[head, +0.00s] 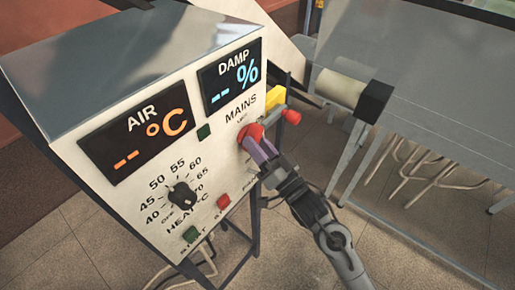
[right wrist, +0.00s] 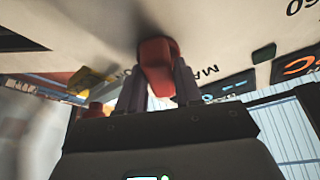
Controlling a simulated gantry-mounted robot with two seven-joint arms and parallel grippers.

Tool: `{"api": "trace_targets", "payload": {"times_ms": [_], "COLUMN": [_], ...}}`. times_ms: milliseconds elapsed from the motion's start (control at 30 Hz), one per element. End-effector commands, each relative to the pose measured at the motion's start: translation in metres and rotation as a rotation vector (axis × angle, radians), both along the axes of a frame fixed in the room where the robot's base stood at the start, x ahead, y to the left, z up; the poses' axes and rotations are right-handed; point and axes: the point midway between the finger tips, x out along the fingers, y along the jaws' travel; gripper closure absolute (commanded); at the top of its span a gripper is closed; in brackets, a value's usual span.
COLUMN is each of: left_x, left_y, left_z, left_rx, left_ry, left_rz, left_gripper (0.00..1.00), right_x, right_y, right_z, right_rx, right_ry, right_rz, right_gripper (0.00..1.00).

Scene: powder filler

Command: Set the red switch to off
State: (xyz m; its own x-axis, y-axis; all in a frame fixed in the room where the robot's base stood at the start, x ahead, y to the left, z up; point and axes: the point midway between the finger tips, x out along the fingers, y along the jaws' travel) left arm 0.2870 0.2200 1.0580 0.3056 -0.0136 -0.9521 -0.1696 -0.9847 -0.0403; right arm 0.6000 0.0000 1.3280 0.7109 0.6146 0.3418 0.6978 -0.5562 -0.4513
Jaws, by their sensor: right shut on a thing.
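The red switch (head: 251,132) is a rotary knob on the front panel of the white control box (head: 100,200), under the MAINS label. My right gripper (head: 262,150) is at the knob, its purple-grey fingers shut on it. In the right wrist view, the red knob (right wrist: 158,62) sits between the two fingertips of the gripper (right wrist: 160,92). The gripper covers part of the knob and its markings, so I cannot read which position it points to. The AIR and DAMP displays show dashes. My left gripper is not in view.
A black HEAT dial (head: 182,195), a green button (head: 190,234) and a red button (head: 223,201) are on the same panel. A yellow part with a red end (head: 291,116) sticks out at the box's right side. A grey table (head: 430,70) stands at right.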

Motion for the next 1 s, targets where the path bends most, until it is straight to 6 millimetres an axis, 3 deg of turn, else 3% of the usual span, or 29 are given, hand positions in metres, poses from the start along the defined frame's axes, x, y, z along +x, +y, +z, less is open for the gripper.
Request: {"api": "trace_targets", "payload": {"times_ms": [500,1000], "left_x": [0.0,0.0], "left_y": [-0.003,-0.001], "left_z": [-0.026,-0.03], "left_rx": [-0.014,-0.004], "left_ry": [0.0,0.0], "left_rz": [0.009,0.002], "left_gripper": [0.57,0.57], "right_x": [0.002,0.002], "right_y": [-0.002,-0.002], "right_z": [-0.002,-0.001], "right_rx": [-0.244,-0.304], "right_ry": [-0.303,-0.379], "right_rz": [-0.001,0.0], "right_gripper": [0.96,0.96]}}
